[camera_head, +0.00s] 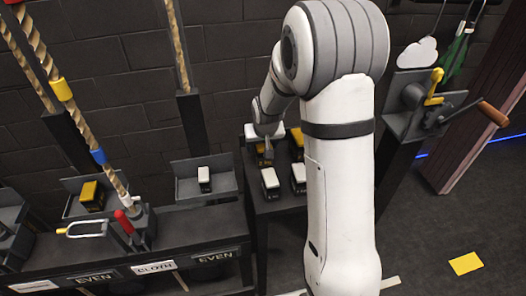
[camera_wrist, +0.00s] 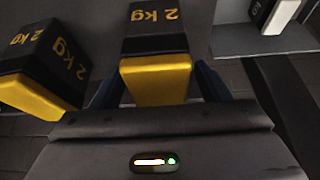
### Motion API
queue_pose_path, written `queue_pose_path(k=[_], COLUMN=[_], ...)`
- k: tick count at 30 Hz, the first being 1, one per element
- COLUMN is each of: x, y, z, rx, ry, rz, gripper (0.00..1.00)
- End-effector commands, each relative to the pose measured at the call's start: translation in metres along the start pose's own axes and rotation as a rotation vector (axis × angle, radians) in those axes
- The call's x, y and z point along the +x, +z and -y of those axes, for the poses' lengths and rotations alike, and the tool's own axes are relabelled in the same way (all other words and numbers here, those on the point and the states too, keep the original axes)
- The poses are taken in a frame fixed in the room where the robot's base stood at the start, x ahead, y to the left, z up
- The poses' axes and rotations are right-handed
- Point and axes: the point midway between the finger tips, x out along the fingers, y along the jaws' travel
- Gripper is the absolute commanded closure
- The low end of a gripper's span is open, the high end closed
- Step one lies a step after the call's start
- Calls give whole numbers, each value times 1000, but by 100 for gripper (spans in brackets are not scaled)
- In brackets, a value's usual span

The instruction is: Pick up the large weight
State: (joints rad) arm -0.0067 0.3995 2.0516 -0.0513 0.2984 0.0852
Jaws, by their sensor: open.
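A large black and yellow weight marked 2 kg (camera_wrist: 157,78) lies between the fingers of my gripper (camera_wrist: 158,88) in the wrist view. The dark fingers stand apart on either side of its yellow end; I cannot tell whether they touch it. A second black and yellow 2 kg weight (camera_wrist: 48,65) sits just left of the gripper. In the head view my gripper (camera_head: 266,150) is low over the small dark table, at a yellow 2 kg weight (camera_head: 264,161), and partly hides it.
Smaller white-topped weights (camera_head: 270,181) stand on the same table (camera_head: 283,205). A white-topped weight (camera_head: 204,178) and a yellow-topped one (camera_head: 92,193) sit in trays to the left. A crank stand (camera_head: 405,118) is at right. Open floor lies front right.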

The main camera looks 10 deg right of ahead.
Motion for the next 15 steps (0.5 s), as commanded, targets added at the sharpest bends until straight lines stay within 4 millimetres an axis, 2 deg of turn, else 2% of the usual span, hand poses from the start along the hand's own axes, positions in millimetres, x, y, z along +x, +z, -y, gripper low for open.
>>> queue_pose_path(k=[4,15], x=[0,0], y=[0,0], z=[0,-1], rx=[1,1], ry=[0,0], rz=[0,0], gripper=[31,61])
